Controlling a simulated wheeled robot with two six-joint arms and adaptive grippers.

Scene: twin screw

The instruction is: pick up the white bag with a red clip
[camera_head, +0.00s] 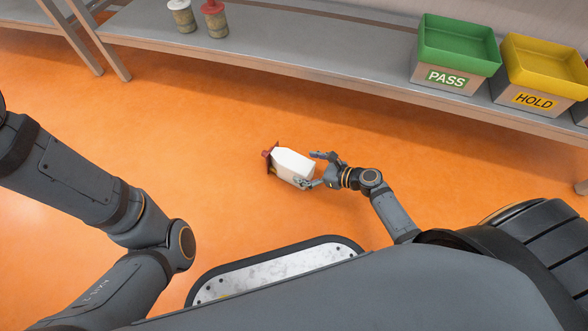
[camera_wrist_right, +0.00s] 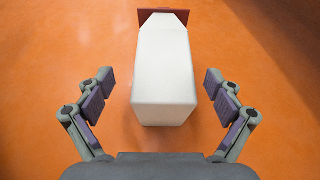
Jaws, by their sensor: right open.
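The white bag with a red clip (camera_head: 293,164) lies on the orange floor in front of my base, its red clip end pointing to the upper left in the head view. My right gripper (camera_head: 313,168) is open at the end of the bag away from the clip. In the right wrist view the white bag (camera_wrist_right: 164,75) runs up the middle, with the red clip (camera_wrist_right: 164,17) at the far end. The right gripper's fingers (camera_wrist_right: 158,95) are spread on both sides of the bag's near end, with orange floor showing between them and the bag. My left gripper is out of view.
A grey bench (camera_head: 300,42) runs along the back. On it stand a white-topped container (camera_head: 182,16), a red-topped container (camera_head: 214,19), a green PASS bin (camera_head: 456,50) and a yellow HOLD bin (camera_head: 541,72). The floor around the bag is clear.

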